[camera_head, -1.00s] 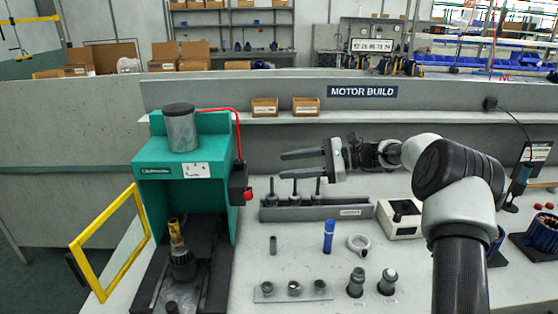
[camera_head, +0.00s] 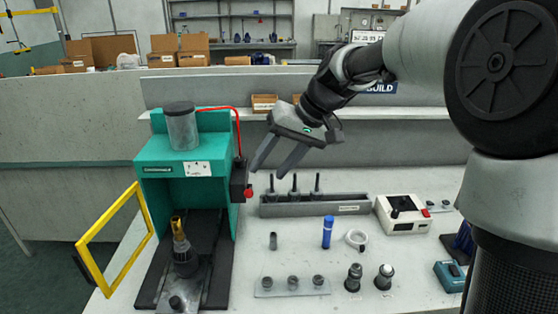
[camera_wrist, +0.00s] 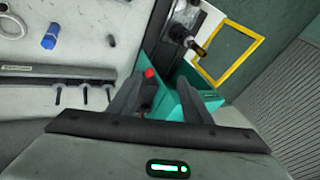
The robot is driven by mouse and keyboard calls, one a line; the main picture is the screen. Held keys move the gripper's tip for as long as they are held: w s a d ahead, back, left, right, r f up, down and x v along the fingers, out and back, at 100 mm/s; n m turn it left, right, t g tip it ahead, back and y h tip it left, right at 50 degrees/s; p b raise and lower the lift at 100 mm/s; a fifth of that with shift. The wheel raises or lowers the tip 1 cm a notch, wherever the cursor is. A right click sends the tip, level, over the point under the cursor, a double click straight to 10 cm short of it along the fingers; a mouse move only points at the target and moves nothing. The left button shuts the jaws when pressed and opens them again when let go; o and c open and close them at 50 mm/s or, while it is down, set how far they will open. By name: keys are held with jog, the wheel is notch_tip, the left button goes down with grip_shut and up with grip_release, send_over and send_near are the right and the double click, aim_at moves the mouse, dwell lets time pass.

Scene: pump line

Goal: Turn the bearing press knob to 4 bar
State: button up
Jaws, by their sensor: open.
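The teal bearing press (camera_head: 160,180) stands at the left of the bench. A black box with a red knob (camera_head: 248,192) is on its right side, and the red knob also shows in the wrist view (camera_wrist: 150,73). A white plate (camera_head: 197,168) with small dark marks is on the press front; the pressure reading is too small to tell. My gripper (camera_head: 267,172) is open and empty, pointing down and left, just above and right of the red knob in the head view.
A yellow guard frame (camera_head: 110,240) stands open at the press's left. A grey rack (camera_head: 315,208) with upright tools lies right of the press. A blue cylinder (camera_head: 327,232), a ring (camera_head: 356,239) and a white box (camera_head: 402,214) are on the bench.

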jog(key=shift+s+d+r+n+t+h+p, duration=0.1)
jog(key=shift+s+d+r+n+t+h, duration=0.25)
jog(key=shift+s+n, duration=0.55)
jog(key=shift+s+d+r+n+t+h+p, duration=0.2)
jog(key=shift+s+r+n+h, duration=0.4)
jog(key=shift+n, duration=0.5)
jog(key=shift+s+d+r+n+t+h+p, duration=0.1)
jog(key=shift+s+d+r+n+t+h, duration=0.25)
jog(key=shift+s+n, duration=0.6)
jog(key=shift+w+r, duration=0.1)
jog(key=shift+r, duration=0.05)
